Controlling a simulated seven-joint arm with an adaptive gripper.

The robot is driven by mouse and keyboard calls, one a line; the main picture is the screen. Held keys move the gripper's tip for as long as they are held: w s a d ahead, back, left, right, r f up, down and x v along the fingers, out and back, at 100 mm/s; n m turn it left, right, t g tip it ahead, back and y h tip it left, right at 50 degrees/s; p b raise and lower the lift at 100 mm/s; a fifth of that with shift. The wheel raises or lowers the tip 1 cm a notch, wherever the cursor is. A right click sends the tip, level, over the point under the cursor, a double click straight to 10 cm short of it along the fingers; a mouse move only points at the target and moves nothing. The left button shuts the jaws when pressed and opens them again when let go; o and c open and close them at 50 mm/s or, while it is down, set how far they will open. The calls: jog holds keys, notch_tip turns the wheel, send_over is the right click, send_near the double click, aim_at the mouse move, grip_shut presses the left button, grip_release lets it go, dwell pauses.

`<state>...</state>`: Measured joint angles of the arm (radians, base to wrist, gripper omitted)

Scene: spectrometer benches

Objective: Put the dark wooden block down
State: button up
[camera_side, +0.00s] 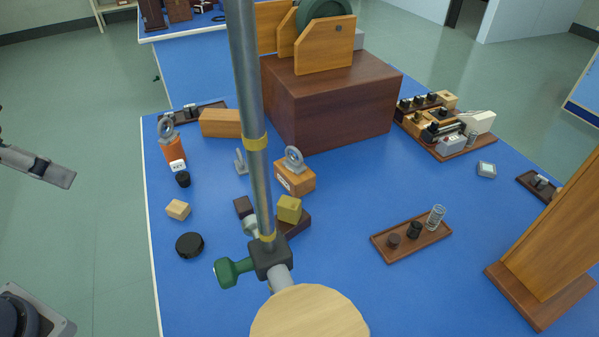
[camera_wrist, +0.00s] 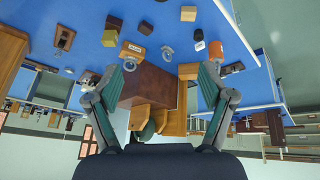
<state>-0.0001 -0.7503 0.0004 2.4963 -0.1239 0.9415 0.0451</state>
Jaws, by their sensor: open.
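A small dark wooden block (camera_side: 243,207) stands on the blue bench in the side view, just left of the metal rod and close to a yellow block (camera_side: 289,209). The dark block also shows near the top of the wrist view (camera_wrist: 146,27), to the right of the yellow block (camera_wrist: 115,24). My gripper (camera_wrist: 158,78) is open in the wrist view, fingers wide apart and nothing between them. It is apart from the dark block. In the side view only a grey piece of my arm or gripper shows at the left edge, well off the bench.
A metal rod (camera_side: 248,110) with a green-knobbed clamp crosses the side view's foreground. A large brown box (camera_side: 330,100) stands at the back. A wooden block with a ring (camera_side: 295,178), a light block (camera_side: 178,209) and a black disc (camera_side: 190,245) are nearby. Blue bench is clear at front left.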

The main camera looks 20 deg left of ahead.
jog(key=w+d+f+n+g+h, duration=0.2)
jog(key=w+d+n+g+h, duration=0.15)
jog(key=d+h, duration=0.45)
jog(key=w+d+f+n+t+h, duration=0.1)
jog(key=w+f+n+t+h, duration=0.15)
jog(key=w+n, duration=0.55)
jog(key=w+a+f+n+t, duration=0.3)
jog(key=w+a+f+n, duration=0.15)
jog(key=f+n, duration=0.2)
jog(key=w+a+f+n+t+y, duration=0.1)
jog(key=a+f+n, duration=0.25)
jog(key=f, duration=0.25)
jog(key=a+f+n+t+y, duration=0.1)
jog(key=a+f+n+t, duration=0.1)
jog(key=a+f+n, duration=0.3)
send_near(236, 210)
jog(key=shift+w+d+n+y, duration=0.25)
jog(key=shift+w+d+n, duration=0.2)
jog(key=shift+w+d, duration=0.75)
jog(key=x, duration=0.5)
jog(key=shift+s+d+f, duration=0.1)
jog(key=shift+d+f, duration=0.1)
jog(key=shift+d, duration=0.05)
